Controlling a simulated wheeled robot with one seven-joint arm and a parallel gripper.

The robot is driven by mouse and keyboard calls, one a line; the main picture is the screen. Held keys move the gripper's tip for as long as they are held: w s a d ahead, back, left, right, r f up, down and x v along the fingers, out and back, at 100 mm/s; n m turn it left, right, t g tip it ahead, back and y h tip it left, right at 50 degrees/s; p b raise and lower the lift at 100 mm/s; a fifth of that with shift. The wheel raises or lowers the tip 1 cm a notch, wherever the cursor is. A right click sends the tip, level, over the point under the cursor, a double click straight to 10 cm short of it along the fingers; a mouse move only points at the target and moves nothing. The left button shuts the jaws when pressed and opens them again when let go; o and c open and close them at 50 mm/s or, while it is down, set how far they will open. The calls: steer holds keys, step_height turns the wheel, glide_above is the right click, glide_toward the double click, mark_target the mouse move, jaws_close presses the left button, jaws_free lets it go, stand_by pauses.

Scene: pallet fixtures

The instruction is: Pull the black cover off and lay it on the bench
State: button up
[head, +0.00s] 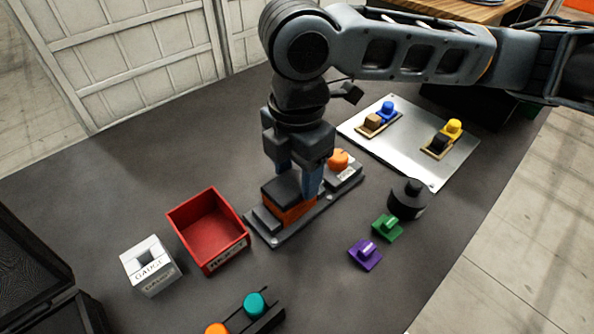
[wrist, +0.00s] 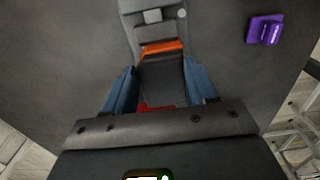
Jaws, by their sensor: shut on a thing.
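The black cover (head: 281,189) is a dark block on top of an orange body (head: 298,211) in a dark grey fixture (head: 264,225) on the bench (head: 130,190). My gripper (head: 298,182) points down over the fixture, its blue fingers on either side of the cover and shut on it. In the wrist view the cover (wrist: 163,82) lies between the two fingertips, with an orange strip (wrist: 163,47) beside it. I cannot tell whether the cover is seated or slightly raised. My gripper hides part of the fixture.
A red bin (head: 208,232) and a white gauge block (head: 148,268) stand left. A metal plate (head: 400,150) with coloured pieces lies back right. A black round part (head: 408,198), green piece (head: 387,228) and purple piece (head: 365,254) sit right. The bench's left rear is clear.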

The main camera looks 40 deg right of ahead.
mark_target(297, 179)
steer(key=shift+r, duration=0.15)
steer(key=shift+r+p, duration=2.1)
steer(key=shift+r, duration=0.2)
